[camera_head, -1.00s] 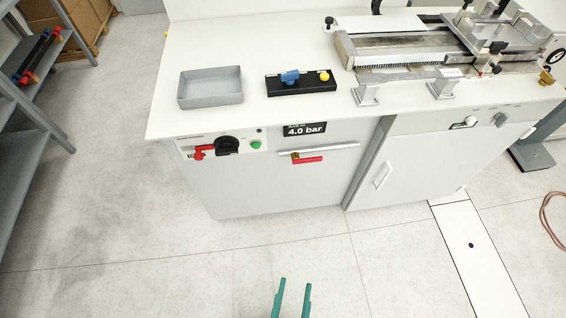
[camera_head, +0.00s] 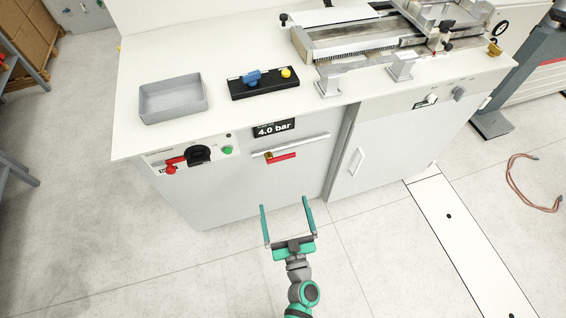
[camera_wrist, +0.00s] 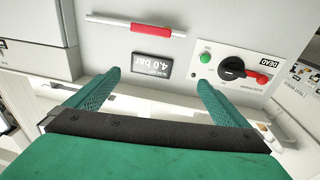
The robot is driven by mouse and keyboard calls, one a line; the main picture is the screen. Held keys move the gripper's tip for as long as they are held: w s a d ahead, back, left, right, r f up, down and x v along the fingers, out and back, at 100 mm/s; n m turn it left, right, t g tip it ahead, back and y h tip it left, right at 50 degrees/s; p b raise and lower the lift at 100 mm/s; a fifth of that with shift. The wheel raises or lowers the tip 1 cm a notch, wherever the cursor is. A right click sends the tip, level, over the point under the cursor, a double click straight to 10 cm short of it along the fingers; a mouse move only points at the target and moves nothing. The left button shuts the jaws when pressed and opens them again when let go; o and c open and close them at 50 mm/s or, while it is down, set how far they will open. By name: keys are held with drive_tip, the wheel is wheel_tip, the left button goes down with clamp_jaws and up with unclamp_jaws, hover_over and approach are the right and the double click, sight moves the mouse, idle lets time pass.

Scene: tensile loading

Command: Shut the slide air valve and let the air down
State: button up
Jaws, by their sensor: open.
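In the wrist view the red sleeve (camera_wrist: 151,30) sits at the pipe's right end, beyond my fingertips. The pressure display (camera_head: 274,128) above it reads 4.0 bar; it shows upside down in the wrist view (camera_wrist: 152,66). My gripper (camera_head: 285,203) is open and empty, in front of and below the valve, apart from it. Its green fingers (camera_wrist: 160,80) are spread wide in the wrist view.
Left of the valve are a red lever (camera_head: 172,164), a black knob (camera_head: 197,155) and a green button (camera_head: 228,150). The floor before the cabinet is clear.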

drive_tip(key=n+g+y, duration=0.1)
drive_tip(key=y, duration=0.1)
approach(281, 158)
drive_tip(key=x, duration=0.7)
drive_tip(key=shift+w, duration=0.35)
drive_tip(key=c, duration=1.3)
drive_tip(key=shift+a, duration=0.1)
